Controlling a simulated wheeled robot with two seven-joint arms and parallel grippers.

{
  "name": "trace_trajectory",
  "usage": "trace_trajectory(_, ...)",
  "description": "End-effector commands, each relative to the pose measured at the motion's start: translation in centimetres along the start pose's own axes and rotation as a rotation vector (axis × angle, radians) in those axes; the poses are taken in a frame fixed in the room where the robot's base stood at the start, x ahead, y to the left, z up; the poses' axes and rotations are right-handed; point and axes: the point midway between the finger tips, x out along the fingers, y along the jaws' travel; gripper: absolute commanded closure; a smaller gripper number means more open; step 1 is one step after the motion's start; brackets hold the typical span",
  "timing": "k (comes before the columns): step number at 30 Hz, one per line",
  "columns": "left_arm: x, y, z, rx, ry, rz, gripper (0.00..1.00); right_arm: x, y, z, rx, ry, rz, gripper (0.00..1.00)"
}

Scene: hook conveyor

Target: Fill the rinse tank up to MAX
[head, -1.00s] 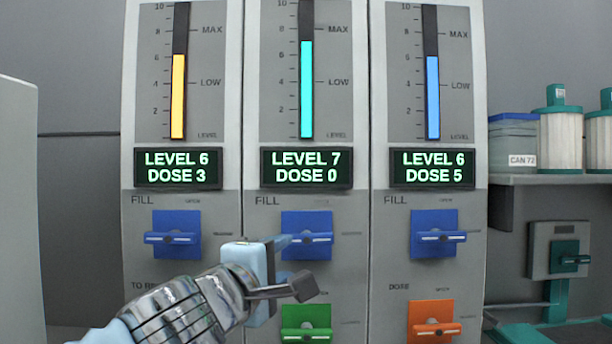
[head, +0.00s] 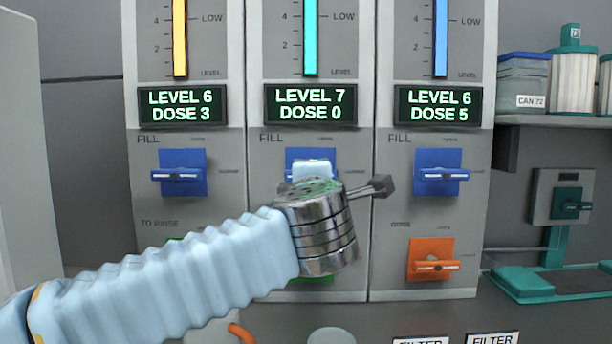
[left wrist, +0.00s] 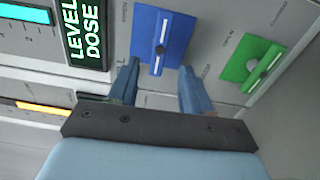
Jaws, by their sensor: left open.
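The middle panel has a blue FILL valve (head: 302,156) with most of its face hidden behind my left gripper (head: 312,172). My left gripper's open fingers (left wrist: 160,70) flank the handle's near end and hold nothing; contact cannot be told. The middle display (head: 310,105) reads LEVEL 7, DOSE 0, above it a teal level bar (head: 310,40). The MAX marks are out of view. My right gripper is not in view.
The left and right panels have blue FILL valves (head: 180,174) (head: 438,172), both handles level. An orange DOSE valve (head: 435,260) is at lower right. A green valve (left wrist: 252,68) is beside the blue one. A shelf with canisters (head: 573,80) stands right.

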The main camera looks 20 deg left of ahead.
Motion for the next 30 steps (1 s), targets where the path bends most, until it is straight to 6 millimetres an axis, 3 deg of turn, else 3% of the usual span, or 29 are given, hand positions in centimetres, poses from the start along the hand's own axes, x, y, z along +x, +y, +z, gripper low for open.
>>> trace_trajectory(3, 2.9, 0.1, 0.0, 0.001, 0.001, -0.003, 0.51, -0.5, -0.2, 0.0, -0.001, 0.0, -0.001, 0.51)
trace_trajectory(9, 6.2, 0.1, 0.0, 0.001, 0.0, -0.001, 0.51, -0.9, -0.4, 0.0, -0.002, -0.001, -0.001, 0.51)
trace_trajectory(15, 7.5, 0.0, 0.0, 0.002, 0.0, 0.0, 0.51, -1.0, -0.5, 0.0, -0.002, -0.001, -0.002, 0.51)
trace_trajectory(22, 7.5, 0.0, 0.0, 0.002, -0.001, 0.0, 0.51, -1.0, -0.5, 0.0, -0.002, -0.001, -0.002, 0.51)
trace_trajectory(23, 7.5, 0.0, 0.0, 0.002, -0.001, 0.0, 0.53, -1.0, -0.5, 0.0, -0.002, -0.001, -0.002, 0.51)
trace_trajectory(30, 7.5, 0.0, 0.0, 0.002, -0.001, 0.0, 0.89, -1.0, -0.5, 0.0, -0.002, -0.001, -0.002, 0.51)
